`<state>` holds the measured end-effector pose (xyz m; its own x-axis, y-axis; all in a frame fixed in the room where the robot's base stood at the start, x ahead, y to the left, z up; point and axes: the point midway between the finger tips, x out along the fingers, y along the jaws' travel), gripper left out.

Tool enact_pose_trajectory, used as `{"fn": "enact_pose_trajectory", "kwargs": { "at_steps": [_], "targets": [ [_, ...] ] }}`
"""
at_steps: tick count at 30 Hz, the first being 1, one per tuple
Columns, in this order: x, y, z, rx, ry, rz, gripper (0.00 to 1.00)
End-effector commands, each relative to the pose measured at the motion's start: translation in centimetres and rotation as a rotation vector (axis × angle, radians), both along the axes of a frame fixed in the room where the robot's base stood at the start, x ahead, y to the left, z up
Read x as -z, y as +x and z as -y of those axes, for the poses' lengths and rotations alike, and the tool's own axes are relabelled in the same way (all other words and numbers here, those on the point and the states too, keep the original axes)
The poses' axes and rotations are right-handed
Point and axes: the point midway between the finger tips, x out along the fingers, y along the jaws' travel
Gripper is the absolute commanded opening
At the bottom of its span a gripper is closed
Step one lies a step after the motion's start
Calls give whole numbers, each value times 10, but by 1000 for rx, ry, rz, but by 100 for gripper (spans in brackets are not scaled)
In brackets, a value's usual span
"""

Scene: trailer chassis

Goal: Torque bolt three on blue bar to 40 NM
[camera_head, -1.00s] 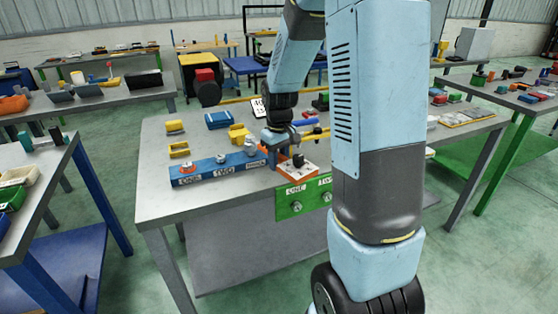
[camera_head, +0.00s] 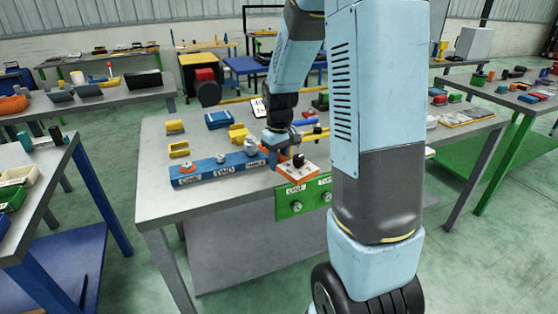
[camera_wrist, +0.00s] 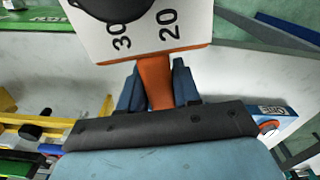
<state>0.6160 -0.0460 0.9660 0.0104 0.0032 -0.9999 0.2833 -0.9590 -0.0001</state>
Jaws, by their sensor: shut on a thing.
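The blue bar (camera_head: 205,174) lies on the grey table in the head view, with labels ONE, TWO and THREE along its side. An orange-ringed bolt (camera_head: 187,168) stands at ONE. Bolt three (camera_head: 250,149) is near the bar's right end, small and hard to make out. My gripper (camera_wrist: 157,88) is shut on the orange handle (camera_wrist: 155,80) of a white-faced dial tool (camera_wrist: 150,40) marked 20 and 30. In the head view the tool (camera_head: 298,173) is at the right of the bar, above the green panel. Its contact with anything is unclear.
A green panel (camera_head: 303,198) with labels and knobs is at the table's front edge. Yellow blocks (camera_head: 179,150) and a blue case (camera_head: 219,120) lie behind the bar. The front left of the table (camera_head: 160,205) is clear.

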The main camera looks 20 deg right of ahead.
Motion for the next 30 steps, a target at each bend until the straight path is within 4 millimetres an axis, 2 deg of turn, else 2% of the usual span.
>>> {"fn": "enact_pose_trajectory", "kwargs": {
  "at_steps": [30],
  "targets": [
    [11, 0, 0, 0, 0, 0, 0]
  ]
}}
